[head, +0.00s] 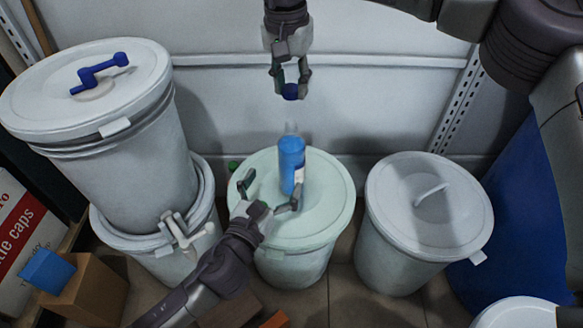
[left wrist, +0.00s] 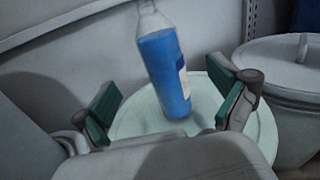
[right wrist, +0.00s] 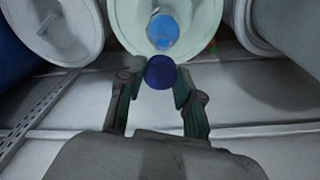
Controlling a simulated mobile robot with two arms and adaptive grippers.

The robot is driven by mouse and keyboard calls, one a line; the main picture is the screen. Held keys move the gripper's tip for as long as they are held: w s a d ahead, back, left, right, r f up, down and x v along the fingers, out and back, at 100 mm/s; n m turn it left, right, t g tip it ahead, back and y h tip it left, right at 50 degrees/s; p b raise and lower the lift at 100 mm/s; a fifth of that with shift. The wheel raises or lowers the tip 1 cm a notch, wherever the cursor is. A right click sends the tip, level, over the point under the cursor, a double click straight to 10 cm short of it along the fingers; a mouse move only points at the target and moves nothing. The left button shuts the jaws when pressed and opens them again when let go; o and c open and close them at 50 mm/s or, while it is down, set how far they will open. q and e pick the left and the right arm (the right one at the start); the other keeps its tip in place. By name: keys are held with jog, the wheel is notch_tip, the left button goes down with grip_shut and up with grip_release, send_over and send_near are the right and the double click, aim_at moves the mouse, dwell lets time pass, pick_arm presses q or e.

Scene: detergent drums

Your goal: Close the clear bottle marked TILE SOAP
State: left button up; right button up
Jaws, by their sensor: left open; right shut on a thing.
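The clear bottle (head: 291,165) with blue liquid stands upright on the pale green lid of the middle drum; its label faces partly away and I cannot read it. It also shows in the left wrist view (left wrist: 165,70) and from above in the right wrist view (right wrist: 162,32). My right gripper (head: 290,88) is shut on a dark blue cap (right wrist: 160,72), held above the bottle and apart from it. My left gripper (head: 268,198) is open at the bottle's lower part, its fingers apart on either side, with gaps to the bottle in the left wrist view (left wrist: 170,105).
The middle drum (head: 290,265) stands between a stack of drums with a blue-cranked lid (head: 85,85) at left and a lidded white drum (head: 425,215) at right. A cardboard box (head: 85,290) with a blue block (head: 48,271) sits at lower left. The wall is close behind.

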aim_at(291, 152)
pick_arm(q)
jog(key=x, duration=0.9)
jog(key=shift+w+d, duration=0.15)
jog(key=shift+w, duration=0.2)
jog(key=c, duration=1.8)
pick_arm(e)
jog(key=shift+f, duration=2.45)
jog(key=shift+f, duration=0.15)
jog(key=shift+f, duration=0.75)
pick_arm(q)
grip_shut()
pick_arm(e)
jog(key=shift+f, duration=0.55)
